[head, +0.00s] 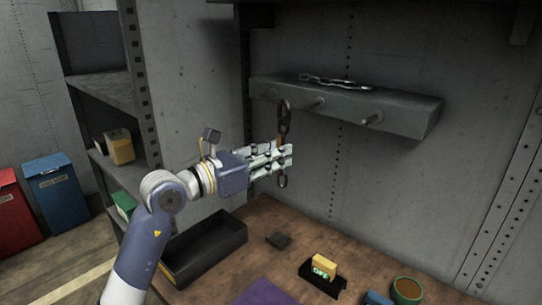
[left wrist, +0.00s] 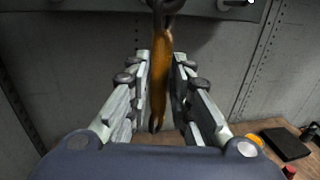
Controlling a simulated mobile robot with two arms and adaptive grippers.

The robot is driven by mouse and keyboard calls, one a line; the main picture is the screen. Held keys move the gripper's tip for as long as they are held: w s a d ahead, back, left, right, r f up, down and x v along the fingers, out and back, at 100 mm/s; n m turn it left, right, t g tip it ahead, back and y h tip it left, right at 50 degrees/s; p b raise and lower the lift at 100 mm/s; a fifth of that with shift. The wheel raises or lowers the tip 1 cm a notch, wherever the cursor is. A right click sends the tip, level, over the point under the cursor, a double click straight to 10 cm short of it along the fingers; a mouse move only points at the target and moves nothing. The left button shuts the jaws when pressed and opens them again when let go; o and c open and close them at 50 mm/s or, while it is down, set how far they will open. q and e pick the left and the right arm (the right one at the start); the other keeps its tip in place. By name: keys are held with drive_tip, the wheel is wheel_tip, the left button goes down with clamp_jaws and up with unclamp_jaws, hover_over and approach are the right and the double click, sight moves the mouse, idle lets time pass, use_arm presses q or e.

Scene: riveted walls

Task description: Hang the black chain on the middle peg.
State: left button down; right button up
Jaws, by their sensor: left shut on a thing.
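A grey rail (head: 400,118) on the back wall bears short pegs. The middle peg (head: 314,103) and the right peg (head: 373,118) show bare; the left one is partly behind the chain. My left gripper (head: 287,155) is shut on the black chain (head: 284,118), just below the rail. Dark links stand above the fingers and one link shows below them. In the left wrist view an orange-brown piece (left wrist: 160,78) of it runs upright between the fingers (left wrist: 160,95). I cannot tell whether its top touches a peg. My right gripper is out of view.
A silver-grey chain (head: 335,82) lies on top of the rail. Below, the brown bench top (head: 245,268) holds a black tray (head: 207,248), a yellow block (head: 323,266) and a green-rimmed round pot (head: 406,290). A metal shelf (head: 105,92) stands at left.

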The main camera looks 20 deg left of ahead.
use_arm(q)
drive_tip(key=shift+x, duration=0.85)
drive_tip(key=w+d+f, duration=0.1)
drive_tip(key=w+d, duration=0.2)
drive_tip(key=w, duration=0.5)
drive_tip(key=shift+w+f, duration=0.25)
drive_tip(key=shift+d+f, duration=0.1)
drive_tip(key=shift+f, duration=0.1)
idle(0.8)
drive_tip(key=c, duration=1.4)
unclamp_jaws()
drive_tip(key=shift+o, duration=1.4)
drive_tip(key=shift+f, duration=0.1)
